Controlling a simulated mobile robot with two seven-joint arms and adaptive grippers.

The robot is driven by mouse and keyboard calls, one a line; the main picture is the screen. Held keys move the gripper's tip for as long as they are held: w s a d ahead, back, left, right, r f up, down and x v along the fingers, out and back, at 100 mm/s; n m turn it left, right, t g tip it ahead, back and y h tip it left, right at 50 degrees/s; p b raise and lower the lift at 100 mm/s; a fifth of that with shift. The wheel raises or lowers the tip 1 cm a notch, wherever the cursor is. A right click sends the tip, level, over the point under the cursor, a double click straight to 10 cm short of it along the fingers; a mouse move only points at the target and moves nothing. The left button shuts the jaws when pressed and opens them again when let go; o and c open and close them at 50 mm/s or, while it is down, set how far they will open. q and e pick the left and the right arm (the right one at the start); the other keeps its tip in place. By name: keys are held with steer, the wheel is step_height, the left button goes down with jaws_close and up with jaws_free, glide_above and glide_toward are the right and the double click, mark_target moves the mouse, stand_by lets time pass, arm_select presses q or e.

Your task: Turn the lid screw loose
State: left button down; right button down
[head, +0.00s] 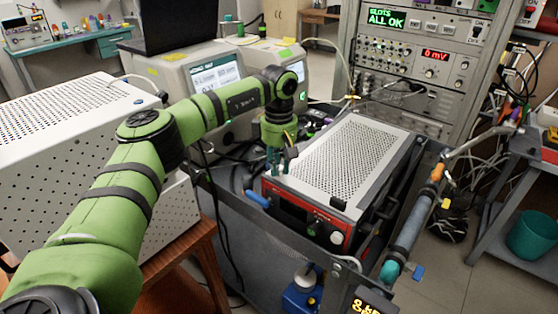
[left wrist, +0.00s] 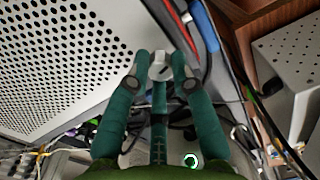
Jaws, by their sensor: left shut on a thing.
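The box with a perforated light-grey lid (head: 345,160) and a red-edged front (head: 305,220) stands on the dark cart. Its lid also fills the upper left of the left wrist view (left wrist: 60,60). My left gripper (head: 279,160) points down at the left edge of this lid. In the left wrist view its teal fingers (left wrist: 160,66) are shut on a small light-grey piece at the lid's edge, which looks like the lid screw (left wrist: 160,72). The fingertips partly cover the screw, so its seating cannot be told. My right gripper is not in view.
A perforated light box (head: 75,125) on a wooden table stands to the left. Instruments with screens (head: 215,75) stand behind my left arm. A rack (head: 420,75) is behind the box. The cart's grey handle (head: 412,225) runs along the right; open floor lies beyond.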

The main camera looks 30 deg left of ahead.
arm_select(q)
steer(key=n+p, duration=0.1)
steer(key=n, duration=0.2)
steer(key=shift+n, duration=0.4)
steer(key=n+p, duration=0.1)
steer(key=n, duration=0.2)
steer(key=shift+n, duration=0.3)
steer(key=n+p, duration=0.1)
steer(key=n, duration=0.2)
steer(key=shift+n, duration=0.3)
steer(key=n+p, duration=0.1)
steer(key=n, duration=0.2)
steer(key=shift+n, duration=0.3)
steer(key=n, duration=0.3)
steer(key=shift+n+p, duration=0.3)
steer(key=shift+p, duration=0.1)
steer(key=n, duration=0.3)
steer(key=shift+n+p, duration=0.4)
steer(key=n, duration=0.3)
steer(key=shift+p, duration=0.4)
steer(key=shift+n+p, duration=0.4)
steer(key=shift+n, duration=1.6)
